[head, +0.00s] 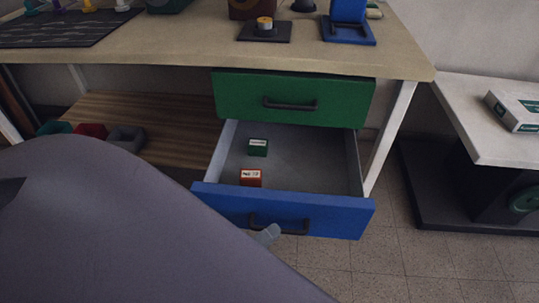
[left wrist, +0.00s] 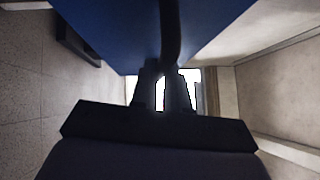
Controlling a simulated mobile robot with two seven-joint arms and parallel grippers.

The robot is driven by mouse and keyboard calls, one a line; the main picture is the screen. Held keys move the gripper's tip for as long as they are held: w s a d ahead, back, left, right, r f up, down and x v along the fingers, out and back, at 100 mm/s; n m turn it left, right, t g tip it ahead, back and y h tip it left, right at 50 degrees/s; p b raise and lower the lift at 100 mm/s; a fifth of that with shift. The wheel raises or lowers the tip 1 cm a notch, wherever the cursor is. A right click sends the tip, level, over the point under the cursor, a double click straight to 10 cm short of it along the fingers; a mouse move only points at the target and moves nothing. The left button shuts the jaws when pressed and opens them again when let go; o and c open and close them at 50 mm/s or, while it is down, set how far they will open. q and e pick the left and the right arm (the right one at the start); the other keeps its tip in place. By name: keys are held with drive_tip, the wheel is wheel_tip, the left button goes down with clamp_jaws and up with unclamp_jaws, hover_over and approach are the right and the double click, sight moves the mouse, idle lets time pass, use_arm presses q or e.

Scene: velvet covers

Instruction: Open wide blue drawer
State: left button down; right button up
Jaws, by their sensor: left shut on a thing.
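The wide blue drawer (head: 338,214) is pulled out below the green drawer (head: 345,102), under the tabletop, and its grey inside shows. A dark bar handle (head: 290,231) is on its blue front. My right gripper is not in view.
A small green box (head: 258,147) and a red box (head: 251,178) lie in the blue drawer. The tabletop (head: 180,45) overhangs the drawers. A wooden shelf (head: 150,118) with small bins is at left. A white side table (head: 480,110) stands at right. Tiled floor (head: 400,260) is clear in front.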

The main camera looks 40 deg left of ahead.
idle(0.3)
use_arm(q)
drive_tip(key=c, duration=1.1)
unclamp_jaws()
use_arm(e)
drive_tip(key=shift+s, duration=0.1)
